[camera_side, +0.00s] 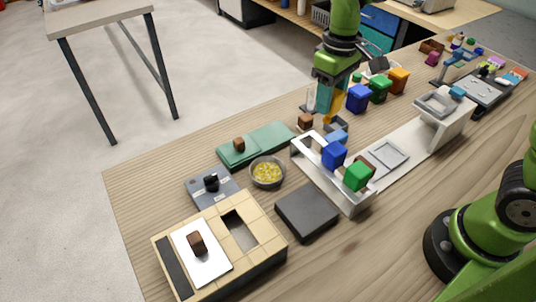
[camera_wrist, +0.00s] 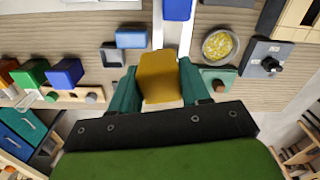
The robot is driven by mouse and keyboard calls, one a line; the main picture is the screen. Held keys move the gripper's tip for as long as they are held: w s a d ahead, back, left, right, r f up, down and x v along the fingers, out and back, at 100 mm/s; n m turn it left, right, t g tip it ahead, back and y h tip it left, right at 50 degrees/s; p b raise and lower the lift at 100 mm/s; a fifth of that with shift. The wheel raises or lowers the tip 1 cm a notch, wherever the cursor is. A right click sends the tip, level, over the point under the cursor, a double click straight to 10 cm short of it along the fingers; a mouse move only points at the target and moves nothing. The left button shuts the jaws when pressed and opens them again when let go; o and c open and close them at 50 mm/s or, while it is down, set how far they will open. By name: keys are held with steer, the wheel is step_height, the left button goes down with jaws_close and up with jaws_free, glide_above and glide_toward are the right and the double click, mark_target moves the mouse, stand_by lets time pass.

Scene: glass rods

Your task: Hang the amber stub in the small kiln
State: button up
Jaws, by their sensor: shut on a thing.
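My gripper (camera_side: 323,104) is shut on the amber stub (camera_side: 332,111), over the table beyond the white rail. In the wrist view the amber stub (camera_wrist: 158,84) shows as a yellow-brown block between the teal fingers of my gripper (camera_wrist: 159,68). A tan brick box (camera_side: 259,215) at the near left looks like the small kiln. It has a dark square opening (camera_side: 239,231) in its top. Beside the opening lies a white plate (camera_side: 211,263) with a brown knob (camera_side: 196,243). A corner of the tan box (camera_wrist: 300,17) shows at the top right of the wrist view.
A white rail (camera_side: 318,178) carries a blue block (camera_side: 334,155) and a green block (camera_side: 357,176). A bowl of yellow grains (camera_side: 267,172), a knobbed grey box (camera_side: 212,186), a green slab (camera_side: 263,142) and a dark pad (camera_side: 307,214) lie around the kiln. Several coloured blocks stand behind my gripper.

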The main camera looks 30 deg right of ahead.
steer(key=shift+s+a+f+m, duration=0.85)
steer(key=shift+s+a, duration=1.25)
steer(key=shift+a, duration=4.85)
steer(key=shift+s+a+f+m, duration=0.35)
steer(key=shift+s+a+f, duration=1.3)
steer(key=shift+a, duration=5.25)
steer(key=shift+s+f, duration=0.2)
steer(key=shift+f, duration=1)
steer(key=shift+s+f, duration=0.2)
steer(key=shift+f, duration=0.95)
steer(key=o, duration=1.1)
steer(key=shift+r, duration=0.1)
